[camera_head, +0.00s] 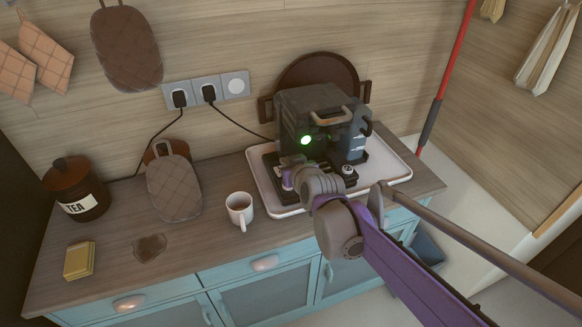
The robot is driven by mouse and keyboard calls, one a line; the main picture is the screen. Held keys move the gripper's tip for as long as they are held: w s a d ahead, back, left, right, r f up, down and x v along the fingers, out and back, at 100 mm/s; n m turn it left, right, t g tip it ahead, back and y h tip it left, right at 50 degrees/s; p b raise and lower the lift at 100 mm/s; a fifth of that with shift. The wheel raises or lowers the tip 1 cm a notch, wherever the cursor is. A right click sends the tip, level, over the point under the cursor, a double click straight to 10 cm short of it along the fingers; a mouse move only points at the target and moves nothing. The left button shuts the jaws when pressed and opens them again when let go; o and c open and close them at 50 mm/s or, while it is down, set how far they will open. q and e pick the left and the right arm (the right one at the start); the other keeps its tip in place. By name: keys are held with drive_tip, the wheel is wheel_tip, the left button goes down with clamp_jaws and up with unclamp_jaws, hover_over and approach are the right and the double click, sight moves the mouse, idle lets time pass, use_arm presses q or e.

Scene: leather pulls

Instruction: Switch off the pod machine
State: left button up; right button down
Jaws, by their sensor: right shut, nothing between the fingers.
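The pod machine (292,112) is dark grey and boxy, with a light handle on top. It stands on a pale tray (397,173) at the back right of the counter. A round green light (306,140) glows on its front. My right gripper (289,177) is shut and empty, in front of the machine's lower front and below the green light. My purple right arm comes in from the lower right and hides part of the tray and the machine's base. I cannot tell whether the gripper touches the machine. My left gripper is not in view.
A white mug (239,209) with brown liquid stands left of the tray. A brown spill (149,247), a yellow sponge (79,261), a tea jar (78,194) and a quilted pad (174,188) are further left. Two black plugs sit in the wall sockets (207,91), with cords hanging.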

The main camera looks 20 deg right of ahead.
drive_tip(key=x, duration=0.4)
drive_tip(key=shift+w+f, duration=0.3)
drive_tip(key=shift+s+f, duration=0.15)
drive_tip(key=shift+f, duration=0.45)
drive_tip(key=shift+s+f, duration=0.15)
drive_tip(key=shift+f, duration=0.45)
drive_tip(key=shift+s+f, duration=0.15)
drive_tip(key=shift+f, duration=0.4)
drive_tip(key=shift+s+f+b, duration=0.3)
drive_tip(key=shift+f+b, duration=0.4)
drive_tip(key=shift+f, duration=0.05)
drive_tip(key=shift+r, duration=0.35)
drive_tip(key=shift+w+r+p, duration=0.1)
drive_tip(key=shift+r+p, duration=0.6)
drive_tip(key=shift+p, duration=0.1)
